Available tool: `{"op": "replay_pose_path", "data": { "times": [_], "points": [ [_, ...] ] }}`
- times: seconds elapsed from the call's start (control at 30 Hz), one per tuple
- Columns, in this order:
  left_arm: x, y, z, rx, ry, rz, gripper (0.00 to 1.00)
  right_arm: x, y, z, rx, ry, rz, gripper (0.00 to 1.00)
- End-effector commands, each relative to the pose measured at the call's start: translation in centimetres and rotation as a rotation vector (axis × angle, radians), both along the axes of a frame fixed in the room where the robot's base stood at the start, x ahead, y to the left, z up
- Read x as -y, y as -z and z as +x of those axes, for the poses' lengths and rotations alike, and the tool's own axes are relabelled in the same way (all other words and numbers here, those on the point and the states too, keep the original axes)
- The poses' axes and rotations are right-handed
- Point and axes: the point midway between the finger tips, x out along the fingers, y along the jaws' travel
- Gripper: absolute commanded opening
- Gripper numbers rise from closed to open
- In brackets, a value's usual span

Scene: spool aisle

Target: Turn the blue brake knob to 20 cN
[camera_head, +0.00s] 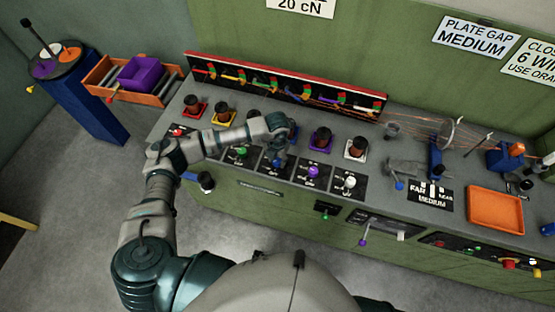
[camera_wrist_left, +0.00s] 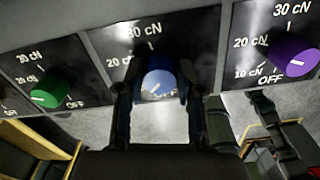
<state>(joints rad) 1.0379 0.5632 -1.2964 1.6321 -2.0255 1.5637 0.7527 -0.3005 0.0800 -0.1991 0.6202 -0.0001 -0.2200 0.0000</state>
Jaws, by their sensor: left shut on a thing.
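The blue brake knob (camera_wrist_left: 158,80) sits on a black dial plate, with 20 cN at its upper left and 30 cN above. Its white pointer line slants to the lower left, away from the 20 cN label. OFF below it is partly covered, and the 10 cN mark is not visible. My left gripper (camera_wrist_left: 157,105) is shut on the blue knob, one finger on each side. In the head view my left gripper (camera_head: 278,160) reaches down onto the blue dial in the bench's front row. My right gripper is not in view.
The green knob (camera_wrist_left: 50,92) and purple knob (camera_wrist_left: 292,55) flank the blue dial closely. Spools on coloured bases, such as the purple one (camera_head: 320,138), stand behind the dials. An orange tray (camera_head: 495,190) lies at the right. A 20 cN sign (camera_head: 300,6) hangs on the wall.

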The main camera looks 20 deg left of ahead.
Motion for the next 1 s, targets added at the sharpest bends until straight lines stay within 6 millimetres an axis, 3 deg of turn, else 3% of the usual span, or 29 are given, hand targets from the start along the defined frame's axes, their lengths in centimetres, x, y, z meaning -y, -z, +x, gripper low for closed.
{"op": "replay_pose_path", "data": {
  "times": [0.3,0.4,0.6,1.0],
  "points": [
    [0.0,0.4,0.0,-0.002,0.276,0.001,0.02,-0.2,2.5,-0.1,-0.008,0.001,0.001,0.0],
    [0.0,0.4,0.0,-0.001,0.372,0.001,0.02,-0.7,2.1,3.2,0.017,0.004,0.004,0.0],
    [0.0,0.4,0.0,-0.002,0.562,0.001,0.02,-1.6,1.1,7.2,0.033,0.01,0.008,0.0],
    [0.0,0.4,0.0,-0.002,0.903,0.001,0.02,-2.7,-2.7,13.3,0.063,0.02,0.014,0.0]
  ]
}}
